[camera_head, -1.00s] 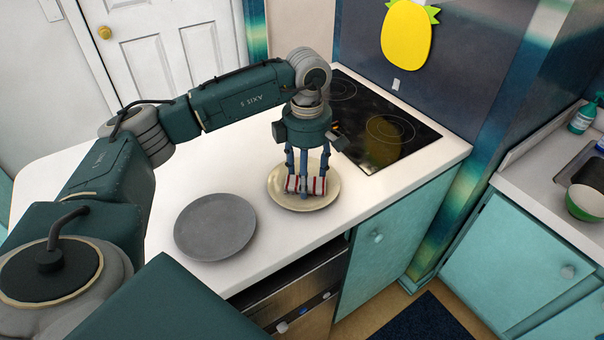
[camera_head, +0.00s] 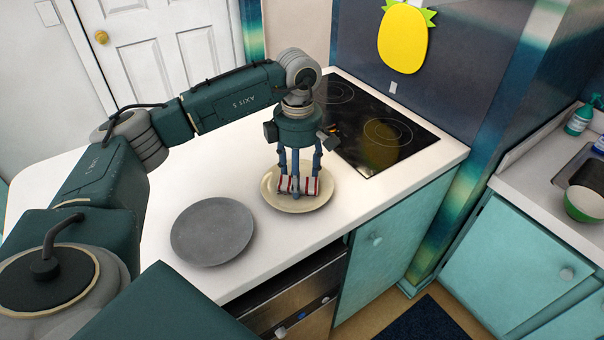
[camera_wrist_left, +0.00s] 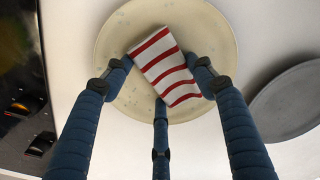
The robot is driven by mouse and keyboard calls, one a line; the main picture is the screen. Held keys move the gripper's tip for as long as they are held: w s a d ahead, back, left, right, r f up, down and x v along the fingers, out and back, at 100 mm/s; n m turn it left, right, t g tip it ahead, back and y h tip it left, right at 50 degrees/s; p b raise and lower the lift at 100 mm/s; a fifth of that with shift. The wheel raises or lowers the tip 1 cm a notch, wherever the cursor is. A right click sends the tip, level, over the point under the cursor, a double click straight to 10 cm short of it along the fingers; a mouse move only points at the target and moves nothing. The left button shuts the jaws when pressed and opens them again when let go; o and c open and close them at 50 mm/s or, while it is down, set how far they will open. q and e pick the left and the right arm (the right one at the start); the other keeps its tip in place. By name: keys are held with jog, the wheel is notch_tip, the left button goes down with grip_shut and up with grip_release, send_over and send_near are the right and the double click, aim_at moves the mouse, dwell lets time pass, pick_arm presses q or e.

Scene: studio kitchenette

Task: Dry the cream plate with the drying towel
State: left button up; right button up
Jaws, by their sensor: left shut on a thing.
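The cream plate (camera_head: 297,206) lies flat on the white counter beside the cooktop. In the left wrist view the cream plate (camera_wrist_left: 121,38) fills the middle and shows small pale spots on its surface. The drying towel (camera_wrist_left: 167,62) is a small white cloth with red stripes. My left gripper (camera_head: 298,180) points straight down over the plate, its three blue fingers shut on the towel (camera_head: 312,187). The towel is over the plate's middle and seems to touch it. The fingers hide part of the plate. My right gripper is in neither view.
A grey plate (camera_head: 212,232) lies on the counter to the left of the cream plate. A black cooktop (camera_head: 365,125) is behind and right. The counter's left part is clear.

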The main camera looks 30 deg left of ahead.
aim_at(305, 180)
pick_arm(q)
jog(key=shift+s+d, duration=0.4)
jog(key=shift+d, duration=0.1)
jog(key=shift+w+d, duration=0.25)
jog(key=shift+d, duration=0.15)
jog(key=shift+w, duration=0.55)
jog(key=shift+w+a, duration=0.2)
jog(key=shift+a, duration=0.3)
jog(key=shift+s+a, duration=0.25)
jog(key=shift+a, duration=0.15)
jog(key=shift+s, duration=0.6)
jog(key=shift+s+d, duration=0.15)
jog(key=shift+d, duration=0.4)
jog(key=shift+w+d, duration=0.3)
jog(key=shift+d, duration=0.05)
jog(key=shift+w+r+p, duration=0.1)
jog(key=shift+r+p, duration=0.2)
jog(key=shift+r, duration=0.35)
jog(key=shift+r+p, duration=1.75)
jog(key=shift+r, duration=1.05)
